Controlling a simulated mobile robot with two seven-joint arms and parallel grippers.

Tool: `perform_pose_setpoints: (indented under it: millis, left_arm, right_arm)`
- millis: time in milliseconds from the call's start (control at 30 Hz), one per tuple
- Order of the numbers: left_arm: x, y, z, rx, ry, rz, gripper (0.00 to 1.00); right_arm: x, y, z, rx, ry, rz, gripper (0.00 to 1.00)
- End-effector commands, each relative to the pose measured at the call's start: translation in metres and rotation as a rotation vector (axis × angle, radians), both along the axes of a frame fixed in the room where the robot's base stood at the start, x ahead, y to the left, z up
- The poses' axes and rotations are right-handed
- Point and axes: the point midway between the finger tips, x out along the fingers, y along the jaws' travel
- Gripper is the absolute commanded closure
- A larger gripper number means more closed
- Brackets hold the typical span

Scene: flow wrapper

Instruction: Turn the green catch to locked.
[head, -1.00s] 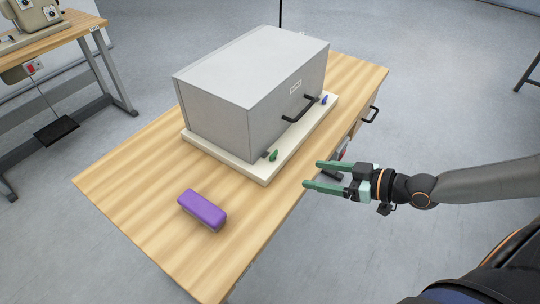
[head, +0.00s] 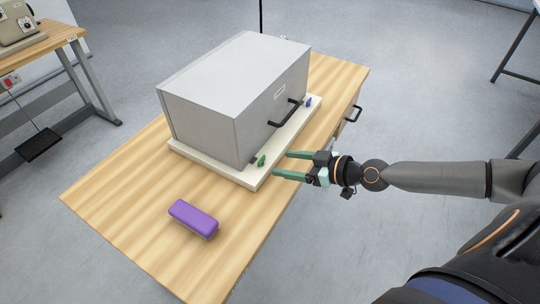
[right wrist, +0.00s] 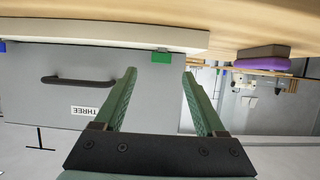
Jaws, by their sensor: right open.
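The green catch (head: 262,160) sits at the near front corner of the grey box, on the edge of its pale base. In the right wrist view the green catch (right wrist: 161,57) is a small green block lying beyond the gap between my fingers. My right gripper (head: 281,164) is open and empty, just right of the catch, with its green fingers pointing at it and apart from it. The right wrist view also shows the open fingers (right wrist: 160,85). Whether the catch is turned to locked cannot be read. My left gripper is not in view.
The grey box (head: 215,80) has a black handle (head: 284,115) and a blue catch (head: 308,101) farther along the front. The table's near left part is otherwise clear.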

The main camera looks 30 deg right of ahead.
Motion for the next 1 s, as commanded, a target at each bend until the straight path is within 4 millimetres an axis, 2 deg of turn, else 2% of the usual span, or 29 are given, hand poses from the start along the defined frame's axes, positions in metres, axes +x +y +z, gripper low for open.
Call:
perform_pose_setpoints:
  millis: [67,400,833,1000]
  left_arm:
    - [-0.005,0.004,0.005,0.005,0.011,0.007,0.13]
    - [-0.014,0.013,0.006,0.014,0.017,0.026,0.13]
    - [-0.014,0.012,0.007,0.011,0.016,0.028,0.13]
    - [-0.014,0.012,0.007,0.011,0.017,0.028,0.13]
  right_arm:
    - [0.009,0.008,0.003,0.007,-0.002,0.003,0.28]
    - [0.040,0.025,-0.018,0.003,0.001,0.002,0.28]
    - [0.046,0.029,-0.022,0.000,0.001,0.004,0.28]
    - [0.046,0.028,-0.022,0.000,0.001,0.003,0.47]
